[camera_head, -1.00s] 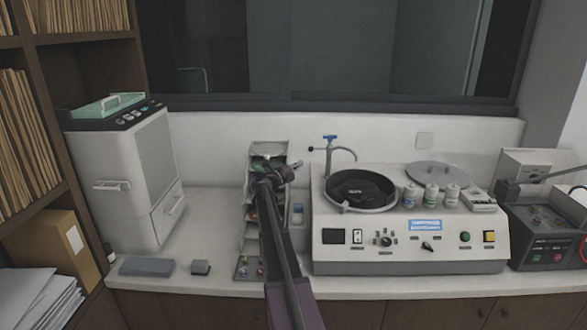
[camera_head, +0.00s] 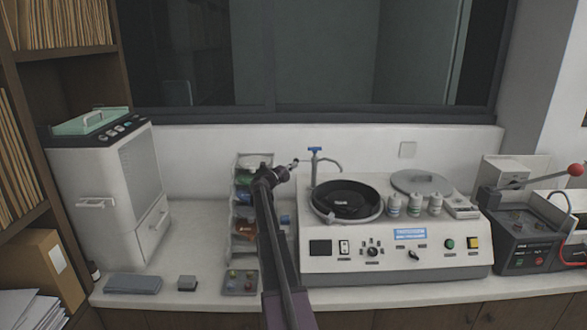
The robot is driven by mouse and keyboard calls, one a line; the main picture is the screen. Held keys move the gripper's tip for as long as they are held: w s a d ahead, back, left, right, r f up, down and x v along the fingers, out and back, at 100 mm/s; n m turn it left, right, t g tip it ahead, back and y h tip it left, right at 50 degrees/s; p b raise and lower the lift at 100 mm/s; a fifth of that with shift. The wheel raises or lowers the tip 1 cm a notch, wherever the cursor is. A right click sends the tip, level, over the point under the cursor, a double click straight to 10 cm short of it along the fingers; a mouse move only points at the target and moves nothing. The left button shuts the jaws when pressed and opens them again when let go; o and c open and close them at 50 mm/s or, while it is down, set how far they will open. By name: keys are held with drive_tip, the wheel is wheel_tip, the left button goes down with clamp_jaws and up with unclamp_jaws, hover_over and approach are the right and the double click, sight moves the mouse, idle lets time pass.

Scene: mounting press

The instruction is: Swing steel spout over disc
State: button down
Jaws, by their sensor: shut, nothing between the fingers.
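The steel spout (camera_head: 331,161) is a thin curved pipe on an upright post with a blue handle, at the back left of the polishing machine (camera_head: 394,269). Its curved end points right, at the back edge of the round bowl. The black disc (camera_head: 346,202) lies in that bowl, below the spout. My gripper (camera_head: 294,163) is small and dark at the end of my arm, just left of the spout post. It is shut with nothing held, and appears apart from the post, though depth is hard to judge.
A rack of coloured items (camera_head: 243,191) stands close behind and left of my arm. White bottles (camera_head: 414,205) and a round grey lid (camera_head: 421,182) sit right of the bowl. A white cabinet unit (camera_head: 110,205) stands left. A lever machine (camera_head: 528,240) is at right.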

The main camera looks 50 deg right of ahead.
drive_tip(key=shift+w+d+r, duration=0.25)
drive_tip(key=shift+w+d, duration=0.35)
drive_tip(key=shift+w, duration=0.3)
drive_tip(key=shift+f, duration=0.1)
drive_tip(key=s+a+f+b, duration=0.1)
drive_tip(key=a+f+b, duration=0.1)
drive_tip(key=a, duration=1.1)
drive_tip(key=shift+a, duration=0.15)
idle(0.3)
